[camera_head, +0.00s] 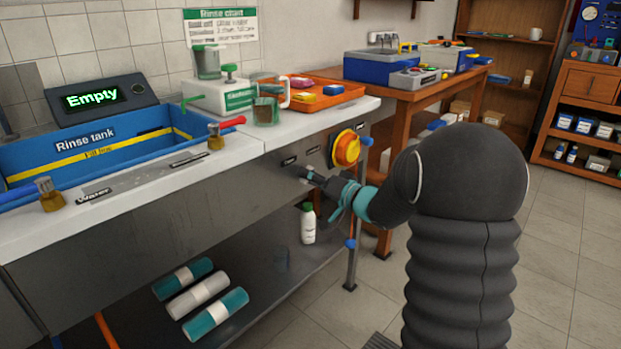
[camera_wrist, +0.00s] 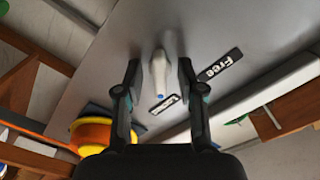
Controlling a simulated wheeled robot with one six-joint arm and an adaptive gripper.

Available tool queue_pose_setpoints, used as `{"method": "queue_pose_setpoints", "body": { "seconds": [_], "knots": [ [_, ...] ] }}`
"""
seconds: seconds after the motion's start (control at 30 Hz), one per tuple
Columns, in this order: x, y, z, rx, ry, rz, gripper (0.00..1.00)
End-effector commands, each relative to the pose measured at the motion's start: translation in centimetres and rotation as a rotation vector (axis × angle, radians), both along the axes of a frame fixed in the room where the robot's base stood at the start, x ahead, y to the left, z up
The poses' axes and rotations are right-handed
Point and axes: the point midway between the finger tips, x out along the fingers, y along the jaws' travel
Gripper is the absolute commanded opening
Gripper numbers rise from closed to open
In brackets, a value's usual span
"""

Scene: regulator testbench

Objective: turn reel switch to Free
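The reel switch is a white lever (camera_wrist: 158,75) on the grey front panel in the wrist view. A dark "Free" label (camera_wrist: 220,65) is right of it. A second dark label (camera_wrist: 165,104), too small to read, is at the lever's lower end. The lever points up in the wrist view, toward neither label. My gripper (camera_wrist: 159,66) is open, one finger on each side of the lever, with a gap showing on both sides. In the head view my gripper (camera_head: 314,178) is at the bench front and mostly hides the switch.
A yellow-orange round knob (camera_head: 346,149) is on the panel close to my gripper; it also shows in the wrist view (camera_wrist: 90,133). The blue rinse tank (camera_head: 90,150) sits in the bench under an "Empty" display (camera_head: 93,96). A white bottle (camera_head: 308,224) stands on the lower shelf.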

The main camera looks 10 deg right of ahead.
Motion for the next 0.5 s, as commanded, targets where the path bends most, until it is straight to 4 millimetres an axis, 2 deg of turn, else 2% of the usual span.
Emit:
{"method": "queue_pose_setpoints", "body": {
  "seconds": [0.03, 0.1, 0.2, 0.5],
  "knots": [
    [-0.01, -0.02, -0.01, 0.0, 0.0, 0.0, 0.39],
    [-0.02, -0.01, -0.01, 0.0, 0.0, 0.0, 0.21],
    [-0.03, -0.03, -0.01, 0.0, 0.0, 0.0, 0.0],
    [-0.04, -0.03, -0.04, -0.007, -0.005, 0.0, 0.0]
  ]
}}
